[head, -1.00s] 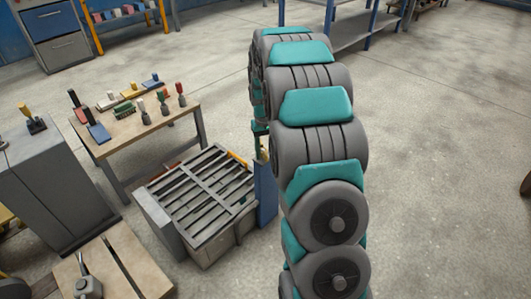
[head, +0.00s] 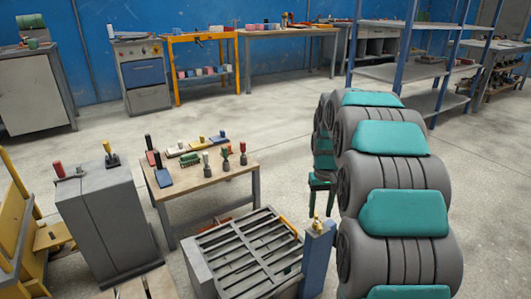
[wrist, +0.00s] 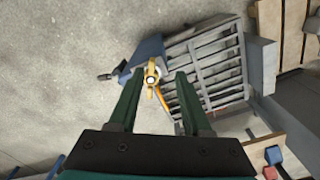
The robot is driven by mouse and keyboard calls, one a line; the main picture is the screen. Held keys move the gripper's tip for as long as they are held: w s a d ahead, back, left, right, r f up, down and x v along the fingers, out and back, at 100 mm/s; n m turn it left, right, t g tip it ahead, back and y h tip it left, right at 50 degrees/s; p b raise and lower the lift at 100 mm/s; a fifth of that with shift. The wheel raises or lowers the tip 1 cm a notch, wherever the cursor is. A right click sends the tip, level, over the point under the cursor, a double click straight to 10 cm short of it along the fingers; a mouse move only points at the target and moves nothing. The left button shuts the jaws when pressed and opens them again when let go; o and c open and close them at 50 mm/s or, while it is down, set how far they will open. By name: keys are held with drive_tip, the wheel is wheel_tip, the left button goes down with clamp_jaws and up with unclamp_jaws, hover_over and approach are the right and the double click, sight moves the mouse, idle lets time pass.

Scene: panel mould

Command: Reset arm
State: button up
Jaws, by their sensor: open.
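My gripper (head: 321,208) hangs open above a blue post (head: 318,262), left of my grey and teal arm. Its two green fingers also show apart and empty in the wrist view (wrist: 160,74). A small brass-coloured fitting (head: 317,222) sits on top of the post, just below the fingertips. In the wrist view a yellow fitting (wrist: 152,68) shows between the fingertips; I cannot tell whether a finger touches it. The slatted grey panel mould (head: 250,258) stands left of the post, with a yellow-orange lever (wrist: 163,100) along its edge.
A wooden table (head: 205,180) with several hand tools stands behind the mould. A grey cabinet (head: 110,225) is at the left. Blue-framed shelving (head: 420,72) stands at the back right. The floor (head: 270,130) between is clear.

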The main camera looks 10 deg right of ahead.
drive_tip(key=s+a+r, duration=0.1)
drive_tip(key=s+a, duration=0.4)
drive_tip(key=s, duration=0.7)
drive_tip(key=s+a+r+n+g, duration=0.1)
drive_tip(key=s+a, duration=0.4)
drive_tip(key=s, duration=0.7)
drive_tip(key=s+a+r, duration=0.1)
drive_tip(key=s+a, duration=0.4)
drive_tip(key=s, duration=0.7)
drive_tip(key=shift+s+a+r+n+g, duration=0.15)
drive_tip(key=shift+s+r+n+g, duration=0.1)
drive_tip(key=shift+s+n+g, duration=0.15)
drive_tip(key=shift+w+a, duration=0.1)
drive_tip(key=shift+a, duration=0.05)
